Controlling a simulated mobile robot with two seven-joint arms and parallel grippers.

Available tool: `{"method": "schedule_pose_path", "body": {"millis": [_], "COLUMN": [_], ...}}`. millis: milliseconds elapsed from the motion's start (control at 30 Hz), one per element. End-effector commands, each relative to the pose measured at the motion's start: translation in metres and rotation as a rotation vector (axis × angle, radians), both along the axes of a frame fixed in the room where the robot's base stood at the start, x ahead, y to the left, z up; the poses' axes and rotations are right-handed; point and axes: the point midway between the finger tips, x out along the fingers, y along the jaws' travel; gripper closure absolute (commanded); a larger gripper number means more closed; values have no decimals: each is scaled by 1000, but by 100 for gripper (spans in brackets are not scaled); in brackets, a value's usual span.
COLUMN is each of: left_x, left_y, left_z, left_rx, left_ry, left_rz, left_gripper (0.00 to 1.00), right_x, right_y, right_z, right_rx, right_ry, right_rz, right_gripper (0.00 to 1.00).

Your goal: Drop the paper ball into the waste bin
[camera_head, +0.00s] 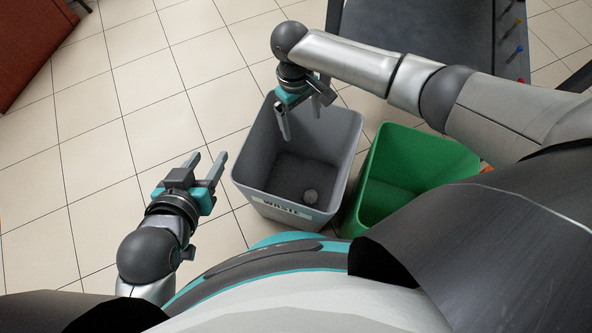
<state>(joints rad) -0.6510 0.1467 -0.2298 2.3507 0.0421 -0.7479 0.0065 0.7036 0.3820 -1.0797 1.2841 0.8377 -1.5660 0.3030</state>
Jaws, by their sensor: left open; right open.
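My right gripper (302,122) is open and empty, pointing down over the far left part of the bin's opening, apart from the ball. My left gripper (209,161) is open and empty, to the left of the bin.
A green bin (425,150) stands right beside the waste bin and looks empty where I can see into it. A dark table or cart (440,30) stands at the back right. A red-brown object (35,40) is at the far left. The tiled floor on the left is clear.

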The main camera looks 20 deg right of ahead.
Motion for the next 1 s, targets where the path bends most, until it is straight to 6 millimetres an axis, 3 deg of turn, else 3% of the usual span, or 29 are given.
{"method": "schedule_pose_path", "body": {"millis": [733,900,1000], "left_x": [-44,-52,-52], "left_y": [57,66,65], "left_z": [6,-13,-28], "left_rx": [188,220,222], "left_ry": [411,522,536], "left_rz": [74,87,83], "left_gripper": [50,50,50], "right_x": [6,10,11], "right_y": [3,5,6], "right_z": [45,75,82], "right_rx": [1,1,1], "right_ry": [-2,-3,-2], "right_rz": [1,1,1], "right_gripper": [1,1,1]}}
